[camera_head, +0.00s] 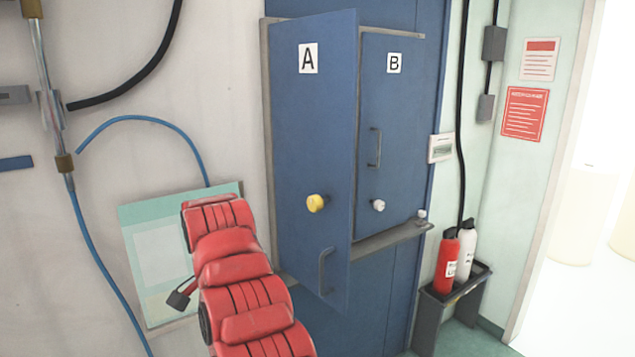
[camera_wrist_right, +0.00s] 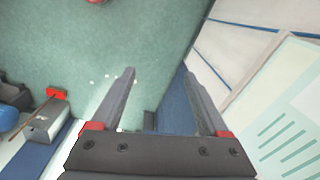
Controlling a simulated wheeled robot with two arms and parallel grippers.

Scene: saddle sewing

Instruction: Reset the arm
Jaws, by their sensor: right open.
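My right gripper (camera_wrist_right: 158,72) shows in the right wrist view. Its two dark fingers stand wide apart with nothing between them. Beyond the fingers lie green floor and a blue surface. In the head view, a red padded, jointed arm (camera_head: 245,290) rises from the bottom middle in front of the wall. A small dark part (camera_head: 183,295) sticks out at its left side, too small to read as fingers. My left gripper is in neither view.
Blue door A (camera_head: 310,140) stands swung out, with a yellow knob (camera_head: 317,203). Blue door B (camera_head: 395,120) is beside it. A teal-edged panel (camera_head: 130,225) is on the wall behind the red arm. Red and white bottles (camera_head: 447,262) stand in a dark rack at right.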

